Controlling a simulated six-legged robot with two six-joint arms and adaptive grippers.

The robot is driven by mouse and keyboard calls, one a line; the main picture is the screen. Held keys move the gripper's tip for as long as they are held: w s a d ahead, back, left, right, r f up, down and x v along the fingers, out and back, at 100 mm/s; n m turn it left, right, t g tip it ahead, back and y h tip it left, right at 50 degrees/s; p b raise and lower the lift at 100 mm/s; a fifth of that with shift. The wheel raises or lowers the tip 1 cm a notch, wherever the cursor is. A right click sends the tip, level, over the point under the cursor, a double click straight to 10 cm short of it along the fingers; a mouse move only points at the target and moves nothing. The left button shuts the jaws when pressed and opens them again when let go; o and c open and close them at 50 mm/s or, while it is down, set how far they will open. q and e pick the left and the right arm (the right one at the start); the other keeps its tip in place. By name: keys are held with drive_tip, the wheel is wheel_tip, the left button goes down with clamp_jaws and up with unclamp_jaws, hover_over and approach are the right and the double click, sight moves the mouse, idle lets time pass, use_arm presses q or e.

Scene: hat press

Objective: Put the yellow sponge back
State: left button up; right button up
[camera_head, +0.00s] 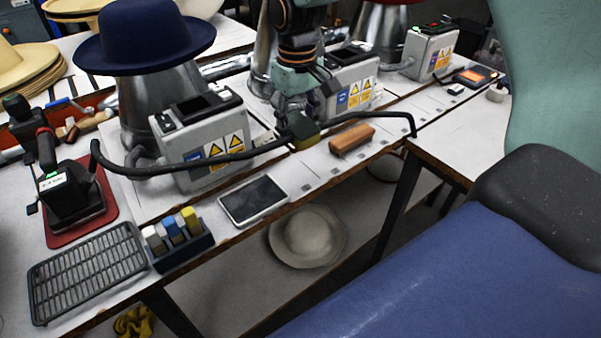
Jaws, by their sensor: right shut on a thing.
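My right gripper (298,122) is over the middle of the workbench, pointing down. It is shut on a small block, dark on top with a dull yellow lower side, which looks like the yellow sponge (306,143). The sponge is at the bench's front strip, close behind the black curved rail; I cannot tell whether it touches the bench. The fingers partly hide it. My left gripper is not in view.
A wooden brush (351,139) lies right of the sponge. A tablet (253,200), a dark caddy (184,254) with white, blue and yellow items, and a wire rack (86,271) are left. The black rail (240,155) crosses in front of control boxes. A pale hat (307,237) lies below.

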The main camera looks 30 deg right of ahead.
sight(303, 171)
drive_tip(key=shift+s+d+f+b, duration=0.15)
drive_tip(key=shift+d+f, duration=0.25)
drive_tip(key=shift+f, duration=0.15)
drive_tip(key=shift+s+d+f+b, duration=0.15)
drive_tip(key=shift+d+f, duration=0.2)
drive_tip(key=shift+f, duration=0.2)
drive_tip(key=f, duration=0.1)
drive_tip(key=a+f+b, duration=0.1)
drive_tip(key=f, duration=0.1)
drive_tip(key=shift+w+f, duration=0.15)
drive_tip(key=shift+f, duration=0.45)
drive_tip(key=shift+d+f, duration=0.2)
drive_tip(key=shift+f, duration=0.1)
drive_tip(key=shift+s+d+f+b, duration=0.1)
drive_tip(key=shift+f+b, duration=0.1)
drive_tip(key=shift+f, duration=0.4)
drive_tip(key=shift+s+d+f+b, duration=0.1)
drive_tip(key=shift+f+b, duration=0.1)
drive_tip(key=shift+f, duration=0.35)
drive_tip(key=shift+w+a+f, duration=0.1)
drive_tip(key=shift+a+f, duration=0.05)
drive_tip(key=shift+f, duration=0.2)
drive_tip(key=shift+w+a, duration=0.15)
drive_tip(key=shift+w, duration=0.05)
drive_tip(key=shift+s+d+f, duration=0.15)
drive_tip(key=shift+s+d, duration=0.05)
drive_tip(key=shift+s, duration=0.05)
drive_tip(key=o, duration=1)
drive_tip(key=shift+w+a, duration=0.15)
drive_tip(key=shift+w, duration=0.05)
